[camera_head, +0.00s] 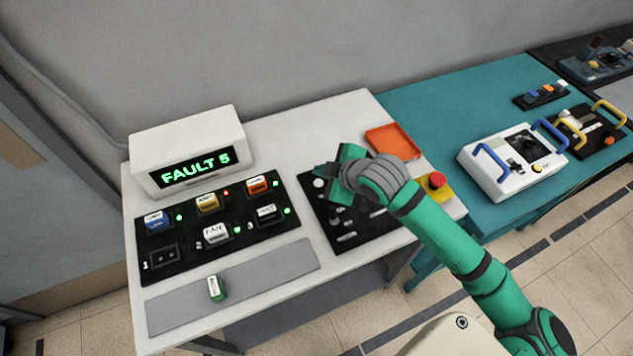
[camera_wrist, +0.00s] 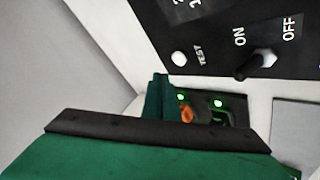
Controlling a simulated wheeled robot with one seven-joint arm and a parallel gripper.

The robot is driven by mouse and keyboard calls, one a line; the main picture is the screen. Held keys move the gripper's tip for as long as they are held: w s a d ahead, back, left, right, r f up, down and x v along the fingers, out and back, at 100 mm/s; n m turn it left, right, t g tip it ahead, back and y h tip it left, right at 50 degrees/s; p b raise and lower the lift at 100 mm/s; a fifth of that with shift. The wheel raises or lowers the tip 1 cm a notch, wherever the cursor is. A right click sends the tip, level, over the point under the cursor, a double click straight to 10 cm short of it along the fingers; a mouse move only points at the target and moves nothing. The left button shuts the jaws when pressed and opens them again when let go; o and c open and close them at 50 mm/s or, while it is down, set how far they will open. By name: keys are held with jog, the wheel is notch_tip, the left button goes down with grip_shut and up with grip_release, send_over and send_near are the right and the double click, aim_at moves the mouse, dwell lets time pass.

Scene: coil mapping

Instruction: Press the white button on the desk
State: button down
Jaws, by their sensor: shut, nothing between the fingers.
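The white button (camera_wrist: 179,58) is a small round cap beside the label TEST on a black panel (camera_wrist: 215,50) in the wrist view. In the head view the white button (camera_head: 319,183) shows at the upper left of the black panel (camera_head: 375,236) on the white desk. My gripper (camera_head: 325,170) is over that panel's upper left part, close to the button. In the wrist view my gripper's fingers (camera_wrist: 160,84) are shut and empty, and their tip shows just below and left of the button. I cannot tell whether they touch it.
A FAULT 5 display box (camera_head: 190,152) stands at the back left. A module panel (camera_head: 215,228) with lit green lamps lies before it. A black switch knob (camera_wrist: 256,65) is near the button. An orange tray (camera_head: 392,142) and a red stop button (camera_head: 437,180) are to the right.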

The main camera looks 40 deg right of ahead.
jog(key=shift+w+r, duration=0.1)
jog(key=shift+r, duration=1.2)
jog(key=shift+s+d+r, duration=0.1)
jog(key=shift+s+d, duration=0.15)
jog(key=shift+s, duration=0.1)
jog(key=shift+a, duration=0.15)
jog(key=shift+w, duration=0.15)
